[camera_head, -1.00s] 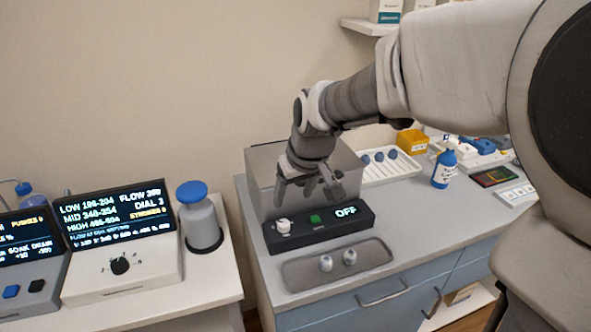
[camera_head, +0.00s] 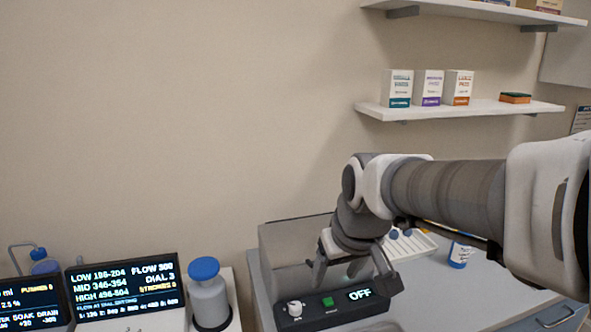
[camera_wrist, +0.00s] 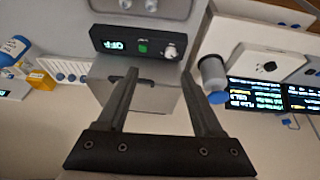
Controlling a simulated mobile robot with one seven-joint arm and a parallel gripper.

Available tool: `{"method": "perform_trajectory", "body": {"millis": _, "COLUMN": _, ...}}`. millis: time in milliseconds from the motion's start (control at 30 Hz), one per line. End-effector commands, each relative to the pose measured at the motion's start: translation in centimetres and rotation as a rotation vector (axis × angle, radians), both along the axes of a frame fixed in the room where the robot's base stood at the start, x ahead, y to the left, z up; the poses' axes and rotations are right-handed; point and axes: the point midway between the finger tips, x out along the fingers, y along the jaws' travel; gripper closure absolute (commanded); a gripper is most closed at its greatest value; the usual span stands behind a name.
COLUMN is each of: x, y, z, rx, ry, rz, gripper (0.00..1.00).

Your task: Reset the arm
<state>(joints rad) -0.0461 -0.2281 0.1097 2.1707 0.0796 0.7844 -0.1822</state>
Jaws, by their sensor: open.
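My gripper (camera_head: 352,268) is open and empty in the head view. It hangs from my bent arm in front of a grey box-shaped machine (camera_head: 285,246) and above its black control panel (camera_head: 330,308). The panel has a white knob, a green button and a display reading OFF. In the wrist view my gripper's two fingers (camera_wrist: 160,88) stand wide apart over the grey machine (camera_wrist: 145,92), with nothing between them. The black panel (camera_wrist: 125,45) lies beyond the fingertips.
Left are a blue-capped bottle (camera_head: 208,300) and a lit screen (camera_head: 128,283). Right are a white rack (camera_head: 412,246) and a blue-and-white bottle (camera_head: 460,254). A wall shelf (camera_head: 450,110) with boxes is above my arm. A tray with two small knobs shows in the wrist view (camera_wrist: 165,8).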

Motion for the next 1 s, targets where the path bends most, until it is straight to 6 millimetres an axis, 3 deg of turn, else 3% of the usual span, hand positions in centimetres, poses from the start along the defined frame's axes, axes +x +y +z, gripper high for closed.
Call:
{"method": "perform_trajectory", "body": {"millis": 100, "x": -3.7, "y": -2.3, "z": 2.0, "rx": -0.001, "ry": -0.025, "rz": -0.074, "gripper": 0.32}}
{"method": "perform_trajectory", "body": {"millis": 300, "x": -9.4, "y": -5.2, "z": 3.0, "rx": 0.011, "ry": -0.054, "rz": -0.192, "gripper": 0.32}}
{"method": "perform_trajectory", "body": {"millis": 500, "x": -13.0, "y": -6.7, "z": 2.8, "rx": 0.029, "ry": -0.069, "rz": -0.268, "gripper": 0.32}}
{"method": "perform_trajectory", "body": {"millis": 667, "x": -13.9, "y": -7.1, "z": 2.6, "rx": 0.035, "ry": -0.073, "rz": -0.29, "gripper": 0.32}}
{"method": "perform_trajectory", "body": {"millis": 1000, "x": -13.9, "y": -7.1, "z": 2.6, "rx": 0.035, "ry": -0.073, "rz": -0.29, "gripper": 0.32}}
